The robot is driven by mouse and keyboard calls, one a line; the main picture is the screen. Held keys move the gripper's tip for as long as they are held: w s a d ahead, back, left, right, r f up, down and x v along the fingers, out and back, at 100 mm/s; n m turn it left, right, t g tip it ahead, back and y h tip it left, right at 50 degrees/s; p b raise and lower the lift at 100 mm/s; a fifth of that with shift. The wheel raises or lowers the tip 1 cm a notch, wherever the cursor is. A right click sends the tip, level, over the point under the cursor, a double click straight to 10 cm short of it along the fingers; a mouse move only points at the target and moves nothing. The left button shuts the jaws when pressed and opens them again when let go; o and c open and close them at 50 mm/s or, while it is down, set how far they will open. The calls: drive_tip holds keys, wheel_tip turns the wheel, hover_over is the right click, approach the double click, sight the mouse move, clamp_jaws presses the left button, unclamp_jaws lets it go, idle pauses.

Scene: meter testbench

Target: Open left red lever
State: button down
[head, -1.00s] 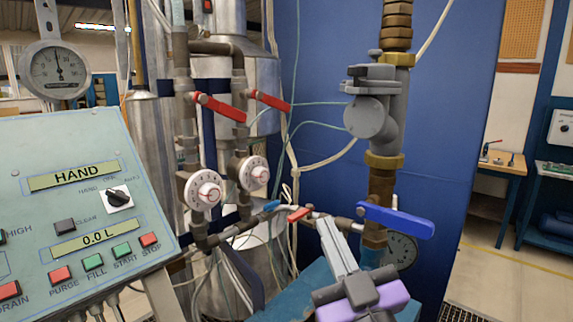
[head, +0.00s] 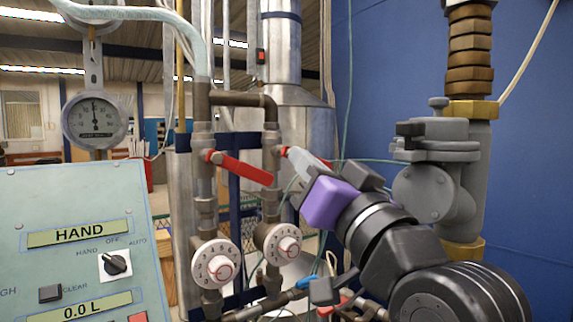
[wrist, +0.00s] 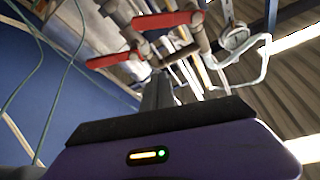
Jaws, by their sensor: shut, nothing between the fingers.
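The left red lever (head: 240,168) sticks out to the right from the left vertical pipe, tilted slightly down, across the pipe. It also shows near the top of the wrist view (wrist: 165,20). A second red lever on the right pipe is mostly hidden behind my gripper in the head view. In the wrist view this right lever (wrist: 110,60) lies beyond the fingers, to their left. My gripper (head: 298,157) is shut and empty, in front of the right lever and right of the left lever's handle end. Its closed fingers also show in the wrist view (wrist: 157,90). Contact cannot be told.
Two white dials (head: 215,264) (head: 284,244) sit below the levers. A control panel (head: 80,215) stands at lower left, with a round gauge (head: 95,121) behind it. A grey valve body (head: 440,185) on a thick pipe stands at right, before a blue wall (head: 385,50).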

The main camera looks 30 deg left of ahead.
sight(242, 169)
drive_tip(key=w+a+r+m+p, duration=0.1)
drive_tip(key=w+a+r+p, duration=0.15)
drive_tip(key=w+a, duration=0.45)
drive_tip(key=shift+g, duration=0.3)
drive_tip(key=shift+s+a+f+p, duration=0.25)
drive_tip(key=shift+s+a+f, duration=0.15)
drive_tip(key=shift+s+f, duration=0.25)
drive_tip(key=shift+s+a+f+p, duration=0.2)
drive_tip(key=shift+s+a+f, duration=0.25)
drive_tip(key=shift+f, duration=0.35)
drive_tip(key=shift+s+a+f+p, duration=0.25)
drive_tip(key=shift+s+a+f, duration=0.05)
drive_tip(key=shift+s+f, duration=0.35)
drive_tip(key=shift+w+f+m, duration=0.1)
drive_tip(key=shift+f+m, duration=0.1)
drive_tip(key=shift+m, duration=0.1)
